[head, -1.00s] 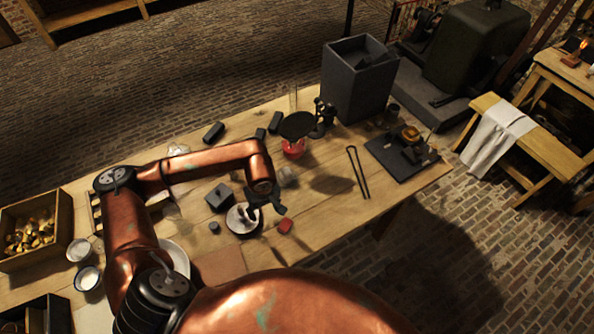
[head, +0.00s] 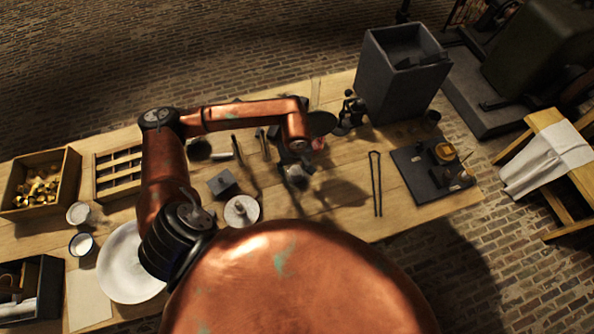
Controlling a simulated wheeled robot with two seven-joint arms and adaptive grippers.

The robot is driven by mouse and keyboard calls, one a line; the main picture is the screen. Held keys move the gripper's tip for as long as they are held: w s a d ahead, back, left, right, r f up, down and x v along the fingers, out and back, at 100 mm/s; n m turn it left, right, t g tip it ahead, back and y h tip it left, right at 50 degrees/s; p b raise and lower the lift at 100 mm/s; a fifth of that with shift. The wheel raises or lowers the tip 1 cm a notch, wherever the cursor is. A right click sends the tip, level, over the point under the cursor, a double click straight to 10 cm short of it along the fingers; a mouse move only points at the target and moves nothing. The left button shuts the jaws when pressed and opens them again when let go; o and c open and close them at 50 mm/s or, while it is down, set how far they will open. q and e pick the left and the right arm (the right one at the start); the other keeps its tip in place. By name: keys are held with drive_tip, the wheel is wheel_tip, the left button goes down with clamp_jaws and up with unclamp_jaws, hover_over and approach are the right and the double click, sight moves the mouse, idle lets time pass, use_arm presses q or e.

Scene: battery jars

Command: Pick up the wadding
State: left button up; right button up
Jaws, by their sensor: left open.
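A pale, greyish-white lump (head: 297,181) lies on the table just below my left gripper; it may be the wadding, but the gripper partly covers it and I cannot be sure. My left gripper (head: 298,166) is open, pointing down at this lump. I cannot tell whether the fingers touch it. My right gripper is not in view.
A white disc with a knob (head: 241,211) and a dark block (head: 222,184) are left of the gripper. A dark round pan (head: 321,123), tongs (head: 376,183) and a dark board (head: 409,177) are to the right. A grey bin (head: 390,85) stands behind. A plate (head: 130,275) lies at left.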

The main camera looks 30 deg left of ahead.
sight(296, 170)
use_arm(q)
drive_tip(key=f, duration=0.1)
drive_tip(key=w+f, duration=0.1)
drive_tip(key=shift+w+d+f, duration=0.2)
drive_tip(key=shift+f, duration=0.15)
drive_tip(key=shift+a+f, duration=0.2)
drive_tip(key=shift+f, duration=1)
drive_tip(key=shift+w+f, duration=0.1)
drive_tip(key=c, duration=0.7)
drive_tip(key=shift+c, duration=1.6)
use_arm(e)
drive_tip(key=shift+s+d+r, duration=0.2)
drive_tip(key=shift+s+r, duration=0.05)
